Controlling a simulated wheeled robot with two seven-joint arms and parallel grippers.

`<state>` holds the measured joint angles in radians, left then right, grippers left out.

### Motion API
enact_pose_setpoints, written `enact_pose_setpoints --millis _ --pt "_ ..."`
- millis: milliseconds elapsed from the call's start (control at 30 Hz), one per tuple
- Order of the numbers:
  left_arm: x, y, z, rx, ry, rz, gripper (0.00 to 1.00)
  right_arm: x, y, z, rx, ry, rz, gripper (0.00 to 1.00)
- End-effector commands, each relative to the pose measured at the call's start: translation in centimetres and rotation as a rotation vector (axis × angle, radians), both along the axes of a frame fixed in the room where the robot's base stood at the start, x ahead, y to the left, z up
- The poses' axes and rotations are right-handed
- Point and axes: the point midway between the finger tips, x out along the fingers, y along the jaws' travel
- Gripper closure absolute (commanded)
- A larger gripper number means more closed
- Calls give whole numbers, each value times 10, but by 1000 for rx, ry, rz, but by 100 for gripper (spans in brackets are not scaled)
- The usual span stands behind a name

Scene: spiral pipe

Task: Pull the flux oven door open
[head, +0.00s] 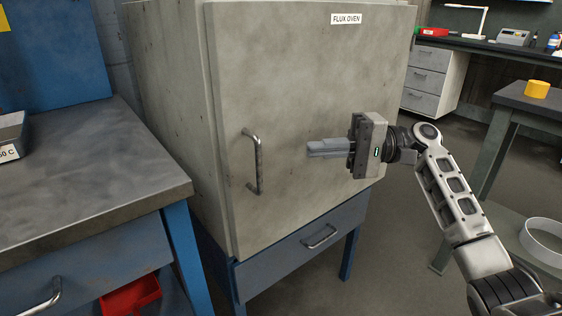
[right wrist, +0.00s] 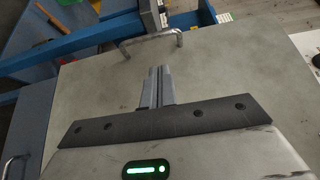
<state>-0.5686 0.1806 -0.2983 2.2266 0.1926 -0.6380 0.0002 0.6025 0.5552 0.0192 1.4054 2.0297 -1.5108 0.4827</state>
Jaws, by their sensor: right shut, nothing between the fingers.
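The flux oven is a grey, worn cabinet with a flat door (head: 290,90) labelled "FLUX OVEN"; the door looks closed. Its upright bar handle (head: 257,162) is at the door's left side. My right gripper (head: 310,148) is shut and empty in front of the door, to the right of the handle and apart from it. In the right wrist view my right gripper's fingers (right wrist: 158,72) are together and point toward the handle (right wrist: 151,38), with a gap between. My left gripper is not in view.
A blue stand with a drawer (head: 300,245) carries the oven. A blue workbench with a grey top (head: 90,170) stands close on the left, a red bin (head: 130,296) below it.

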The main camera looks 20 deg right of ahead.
Motion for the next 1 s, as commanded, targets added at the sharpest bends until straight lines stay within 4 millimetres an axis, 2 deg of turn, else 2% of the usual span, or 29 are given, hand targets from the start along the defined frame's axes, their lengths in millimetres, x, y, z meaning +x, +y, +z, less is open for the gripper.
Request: enact_pose_setpoints --millis 300,500,700,1000 --pt "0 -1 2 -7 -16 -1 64 9 54 0 3 -3 5 100" --pt "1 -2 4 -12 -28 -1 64 15 83 0 2 -1 3 100" --pt "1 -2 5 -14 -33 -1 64 17 94 0 1 -2 1 100" --pt "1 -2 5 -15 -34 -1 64 17 95 0 1 -1 1 100"
